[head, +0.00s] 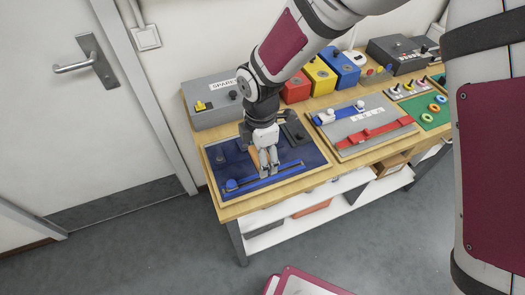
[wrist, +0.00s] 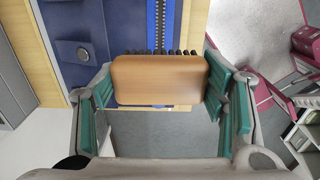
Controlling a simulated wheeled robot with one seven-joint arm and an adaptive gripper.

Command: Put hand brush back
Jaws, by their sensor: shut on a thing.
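The hand brush (wrist: 160,80) has a tan wooden block with a row of dark bristles along its far edge in the wrist view. It sits between the green finger pads of my gripper (head: 268,168), which is shut on it. In the head view a small tan part of the brush (head: 254,158) shows beside the fingers; the rest is hidden. The gripper is over the framed dark blue board (head: 305,153) at the left end of the workbench. Whether the brush touches the board cannot be told.
The blue board carries a bright blue strip (head: 270,180) and a dark block (head: 295,132). A grey board with a red strip (head: 375,133) lies to its right. A grey SPARES box (head: 212,115) and red, yellow and blue boxes (head: 342,68) stand behind. Shelves lie below the bench.

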